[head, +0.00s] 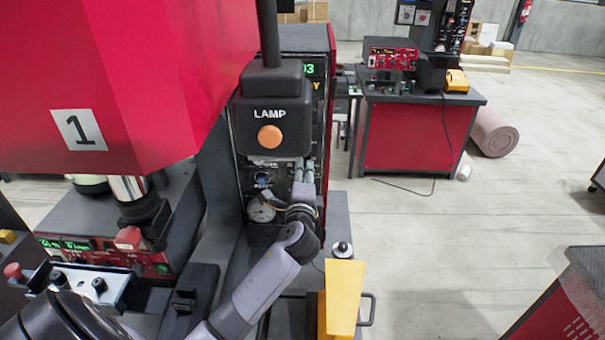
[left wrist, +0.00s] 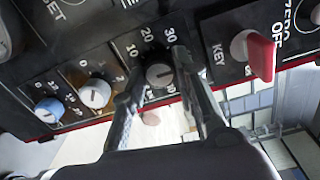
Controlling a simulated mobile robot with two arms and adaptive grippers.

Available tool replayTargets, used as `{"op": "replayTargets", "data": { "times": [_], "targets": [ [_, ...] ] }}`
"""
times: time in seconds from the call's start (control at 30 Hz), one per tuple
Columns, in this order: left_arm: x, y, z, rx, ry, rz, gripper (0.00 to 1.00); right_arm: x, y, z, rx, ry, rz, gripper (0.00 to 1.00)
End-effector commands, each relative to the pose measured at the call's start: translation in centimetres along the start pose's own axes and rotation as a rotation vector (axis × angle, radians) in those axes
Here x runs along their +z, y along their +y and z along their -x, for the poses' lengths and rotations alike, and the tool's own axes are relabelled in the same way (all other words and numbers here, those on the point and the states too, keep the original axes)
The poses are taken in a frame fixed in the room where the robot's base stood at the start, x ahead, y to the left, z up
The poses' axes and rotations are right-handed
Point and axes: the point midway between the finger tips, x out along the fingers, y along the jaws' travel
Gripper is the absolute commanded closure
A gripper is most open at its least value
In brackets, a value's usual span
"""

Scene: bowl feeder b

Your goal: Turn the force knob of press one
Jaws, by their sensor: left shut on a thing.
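Press one is the large red machine marked 1 (head: 79,129) at the left of the head view. Its dark control panel (head: 244,180) stands to the right, behind a black LAMP box. My left gripper (head: 303,172) reaches up to this panel and largely hides the knob there. In the left wrist view my left gripper (left wrist: 156,78) is shut on a round dark grey knob (left wrist: 159,75), one finger on each side. A scale with 10, 20 and 30 surrounds the knob. Its name label is not readable. My right gripper is not in view.
In the left wrist view, a white knob (left wrist: 95,93) and a blue knob (left wrist: 49,110) sit left of the held knob, and a red key switch (left wrist: 260,54) sits right. The LAMP box (head: 271,100) overhangs my gripper. A yellow block (head: 343,290) stands right of my arm.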

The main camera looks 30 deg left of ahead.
Motion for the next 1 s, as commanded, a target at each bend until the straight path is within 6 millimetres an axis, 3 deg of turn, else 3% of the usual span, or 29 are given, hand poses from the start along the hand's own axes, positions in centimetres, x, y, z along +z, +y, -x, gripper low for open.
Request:
{"op": "replayTargets", "data": {
  "times": [0.23, 0.27, 0.53, 0.87, 1.0],
  "targets": [
    [-0.1, -0.1, 0.0, -0.002, 0.003, 0.001, 1.00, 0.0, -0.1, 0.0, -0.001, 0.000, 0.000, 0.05],
    [-0.1, -0.1, 0.0, -0.002, 0.003, 0.001, 0.71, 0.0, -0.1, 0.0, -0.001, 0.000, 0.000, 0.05],
    [-0.1, 0.0, 0.0, 0.000, 0.001, 0.002, 0.53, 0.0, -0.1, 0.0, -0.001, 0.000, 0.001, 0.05],
    [0.0, 0.0, 0.2, 0.001, 0.001, 0.001, 0.52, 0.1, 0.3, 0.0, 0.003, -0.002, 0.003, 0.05],
    [-0.1, 0.1, 1.7, 0.001, 0.003, 0.002, 0.52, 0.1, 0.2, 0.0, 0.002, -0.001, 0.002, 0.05]
  ]
}}
